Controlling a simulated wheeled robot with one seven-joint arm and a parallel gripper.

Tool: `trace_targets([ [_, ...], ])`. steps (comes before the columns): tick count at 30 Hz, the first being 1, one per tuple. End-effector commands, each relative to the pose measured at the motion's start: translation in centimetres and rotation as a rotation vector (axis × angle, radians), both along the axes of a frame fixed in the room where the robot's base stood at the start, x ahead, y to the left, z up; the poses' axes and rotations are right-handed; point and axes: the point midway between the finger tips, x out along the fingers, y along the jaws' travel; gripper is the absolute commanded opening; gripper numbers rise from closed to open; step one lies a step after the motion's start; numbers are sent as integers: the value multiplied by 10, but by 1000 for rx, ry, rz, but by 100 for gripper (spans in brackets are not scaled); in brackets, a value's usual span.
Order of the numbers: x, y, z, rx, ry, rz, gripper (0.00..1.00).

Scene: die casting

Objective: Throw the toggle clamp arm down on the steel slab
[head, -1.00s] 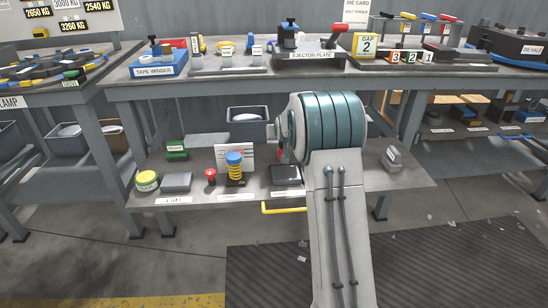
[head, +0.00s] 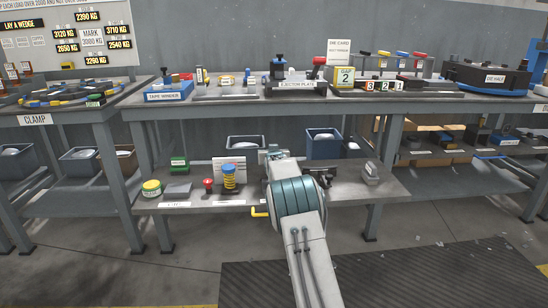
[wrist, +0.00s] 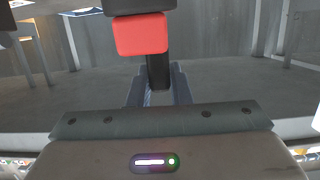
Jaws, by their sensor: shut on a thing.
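In the wrist view, a red block (wrist: 141,34) on a black bar (wrist: 158,72) stands in front of me; I take it for the toggle clamp arm. The fingers of my gripper (wrist: 158,92) are on either side of the black bar and shut on it, below the red block. In the head view, my own arm covers the middle of the lower shelf, and my gripper's fingertips are hidden behind it. The steel slab cannot be made out now; that part of the shelf is behind my arm.
The lower shelf (head: 190,205) holds a yellow spring (head: 229,178), a red button (head: 208,185) and a grey block (head: 370,173). A yellow bar (head: 259,212) sticks out at its front edge. The upper bench (head: 220,103) overhangs behind, with an ejector plate (head: 296,88).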

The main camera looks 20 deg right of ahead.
Motion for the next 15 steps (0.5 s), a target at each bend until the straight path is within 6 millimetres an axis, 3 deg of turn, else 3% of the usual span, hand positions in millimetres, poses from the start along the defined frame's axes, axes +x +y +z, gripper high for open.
trace_targets([
  [13,2,0,-1,0,-2,0,0],
  [14,2,0,-1,-1,-2,0,21],
  [15,2,0,-1,-1,-2,0,32],
])
